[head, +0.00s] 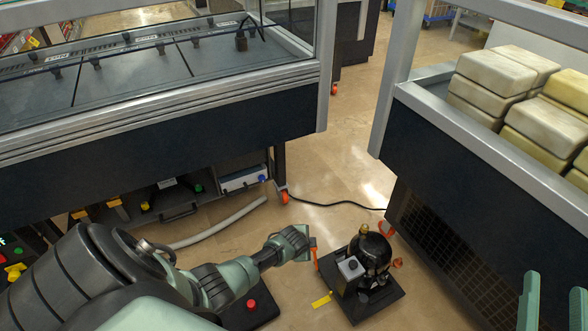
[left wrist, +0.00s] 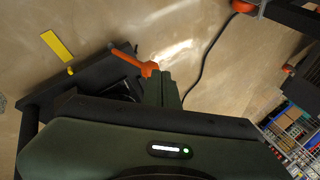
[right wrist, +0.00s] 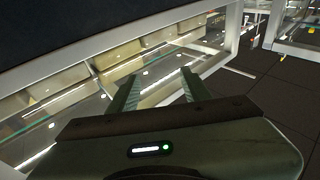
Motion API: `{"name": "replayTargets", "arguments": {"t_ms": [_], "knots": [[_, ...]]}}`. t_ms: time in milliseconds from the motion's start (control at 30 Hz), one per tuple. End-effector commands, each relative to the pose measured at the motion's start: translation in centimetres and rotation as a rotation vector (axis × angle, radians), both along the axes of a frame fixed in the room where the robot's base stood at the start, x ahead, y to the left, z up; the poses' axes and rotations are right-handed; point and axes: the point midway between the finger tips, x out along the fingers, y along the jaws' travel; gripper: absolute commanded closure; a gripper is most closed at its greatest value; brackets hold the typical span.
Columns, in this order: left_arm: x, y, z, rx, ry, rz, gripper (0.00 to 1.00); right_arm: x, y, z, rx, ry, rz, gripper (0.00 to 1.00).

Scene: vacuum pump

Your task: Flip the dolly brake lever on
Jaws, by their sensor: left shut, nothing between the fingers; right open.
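The pump (head: 368,252) stands on a black dolly (head: 388,300) on the floor. An orange brake lever (head: 314,254) shows at the dolly's left side, and the left wrist view also shows it (left wrist: 130,60), sloping down to a wider end. My left gripper (head: 303,246) is shut and empty just beside the lever. In the left wrist view its fingertips (left wrist: 160,76) meet or overlap the lever's end; I cannot tell whether they touch. My right gripper (head: 554,290) is open and empty, away from the dolly; its own wrist view shows its spread fingers (right wrist: 158,80).
A yellow strip (head: 321,301) lies beside the dolly. A black cable (head: 335,204) and a grey hose (head: 220,225) run across the floor. A case with pale blocks (head: 490,75) stands at the right, a long display case (head: 150,140) at the left. Open floor lies between them.

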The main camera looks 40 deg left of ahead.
Motion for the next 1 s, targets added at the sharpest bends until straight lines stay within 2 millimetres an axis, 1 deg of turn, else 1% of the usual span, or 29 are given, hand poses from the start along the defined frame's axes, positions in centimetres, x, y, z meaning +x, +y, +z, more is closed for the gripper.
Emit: {"name": "replayTargets", "arguments": {"t_ms": [33,233,367,467,600,700,867,1000], "knots": [[-0.1,0.0,0.5,0.001,0.001,0.000,1.00,0.1,-0.1,-0.9,-0.017,0.063,-0.004,0.52],[-0.4,-0.1,1.3,0.001,0.001,0.001,1.00,-0.2,-0.9,-5.8,-0.080,0.310,-0.019,0.52],[-0.6,-0.1,1.8,0.001,-0.001,0.000,1.00,-1.1,-1.6,-8.8,-0.119,0.468,-0.029,0.52],[-0.8,0.0,2.3,0.001,-0.002,0.000,1.00,-2.2,-2.2,-11.0,-0.148,0.589,-0.037,0.52],[-1.3,0.3,3.2,0.001,0.000,0.001,1.00,-4.2,-3.1,-13.8,-0.186,0.753,-0.048,0.52],[-1.5,0.4,3.9,0.001,-0.002,0.000,1.00,-5.9,-3.8,-15.5,-0.211,0.867,-0.056,0.52],[-2.0,0.6,4.9,0.002,0.000,0.000,1.00,-9.0,-4.9,-17.8,-0.249,1.044,-0.066,0.52],[-2.3,0.8,5.9,0.002,-0.001,0.000,1.00,-12.0,-5.9,-19.2,-0.281,1.195,-0.076,0.52]]}}
